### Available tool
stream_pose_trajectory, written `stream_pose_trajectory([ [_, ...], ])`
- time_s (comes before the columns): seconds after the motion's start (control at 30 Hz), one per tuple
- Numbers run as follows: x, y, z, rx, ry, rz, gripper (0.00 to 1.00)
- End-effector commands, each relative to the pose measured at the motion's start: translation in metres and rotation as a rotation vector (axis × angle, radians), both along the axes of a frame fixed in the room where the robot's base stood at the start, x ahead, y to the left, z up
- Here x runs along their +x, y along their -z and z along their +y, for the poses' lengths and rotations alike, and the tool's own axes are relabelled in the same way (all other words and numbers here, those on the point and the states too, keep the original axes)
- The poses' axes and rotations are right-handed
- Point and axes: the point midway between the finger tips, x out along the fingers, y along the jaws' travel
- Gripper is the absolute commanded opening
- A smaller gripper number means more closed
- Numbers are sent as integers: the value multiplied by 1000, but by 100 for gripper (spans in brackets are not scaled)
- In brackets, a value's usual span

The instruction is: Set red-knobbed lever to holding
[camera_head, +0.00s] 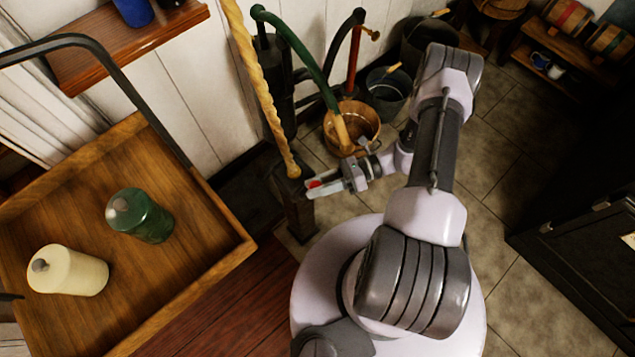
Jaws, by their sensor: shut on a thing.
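The red knob (314,184) of the lever shows as a small red spot at the tips of my gripper (322,188). My gripper is shut on the knob, and its fingers hide most of it. It reaches in from the right, low beside a dark narrow post (299,217). The lever's arm and any position marks cannot be made out, so its setting cannot be told.
A twisted rope-like pole (262,90) and a green curved handle (300,45) rise close behind my gripper. A wooden bucket (366,108) and a grey bucket (388,95) stand beyond. A wooden tray (60,210) with a green canister (150,222) and cream canister (75,272) fills the left.

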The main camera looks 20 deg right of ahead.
Motion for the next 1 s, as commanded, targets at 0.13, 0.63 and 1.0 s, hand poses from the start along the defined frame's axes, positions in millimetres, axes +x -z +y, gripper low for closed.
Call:
stream_pose_trajectory([
  [0.13, 1, 0, -1, 0, 3, -2, 0],
  [0.63, 0, 0, 0, 0, 1, 0, 59],
  [1.0, -2, -7, -29, -1, 7, -1, 59],
])
